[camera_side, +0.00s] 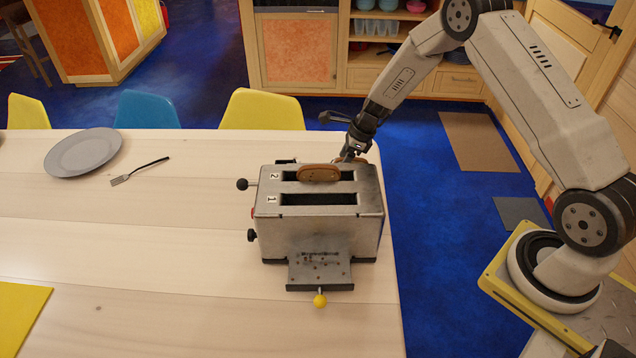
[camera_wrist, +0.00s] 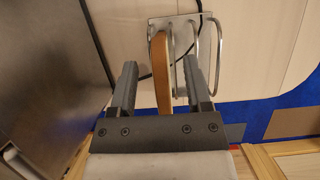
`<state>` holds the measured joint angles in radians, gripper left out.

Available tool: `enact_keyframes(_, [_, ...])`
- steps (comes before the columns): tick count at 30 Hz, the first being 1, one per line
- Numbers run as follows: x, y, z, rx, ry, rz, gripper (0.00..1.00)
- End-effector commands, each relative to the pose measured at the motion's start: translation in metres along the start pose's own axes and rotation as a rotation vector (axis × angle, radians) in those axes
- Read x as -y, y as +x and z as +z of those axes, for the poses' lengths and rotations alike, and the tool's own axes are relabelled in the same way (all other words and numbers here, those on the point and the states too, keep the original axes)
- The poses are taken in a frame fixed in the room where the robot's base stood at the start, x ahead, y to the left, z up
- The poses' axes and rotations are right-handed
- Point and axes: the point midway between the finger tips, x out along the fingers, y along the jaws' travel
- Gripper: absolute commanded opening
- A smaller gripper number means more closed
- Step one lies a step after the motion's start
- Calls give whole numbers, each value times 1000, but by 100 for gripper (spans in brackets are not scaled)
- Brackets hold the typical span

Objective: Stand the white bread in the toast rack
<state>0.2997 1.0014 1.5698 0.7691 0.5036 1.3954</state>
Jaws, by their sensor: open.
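My gripper (camera_side: 350,153) is just behind the toaster in the side view. In the wrist view its two fingers (camera_wrist: 160,70) are open on either side of a bread slice (camera_wrist: 160,76), with a gap to each finger. The slice is seen edge-on, with a tan crust. It stands at the left part of the wire toast rack (camera_wrist: 207,60), on the table. In the side view the toaster hides the rack, and only a bit of brown shows by the fingers. Another brown slice (camera_side: 319,173) pokes up at slot 2 of the toaster. I cannot tell which bread is white.
The metal toaster (camera_side: 310,225) stands near the table's right edge, and its wall (camera_wrist: 65,70) is close to the left of my gripper. Slot 1 looks empty. A black cable runs behind the rack. A grey plate (camera_side: 83,153) and a fork (camera_side: 138,171) lie at the left.

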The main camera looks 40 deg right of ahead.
Motion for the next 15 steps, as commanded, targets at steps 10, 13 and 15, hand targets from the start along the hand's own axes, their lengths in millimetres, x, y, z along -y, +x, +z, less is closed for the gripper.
enact_keyframes(10, [1,-21,0,1,0,-2,63])
enact_keyframes(13, [1,-32,0,1,1,-3,63])
enact_keyframes(15, [1,-41,0,1,0,-2,63])
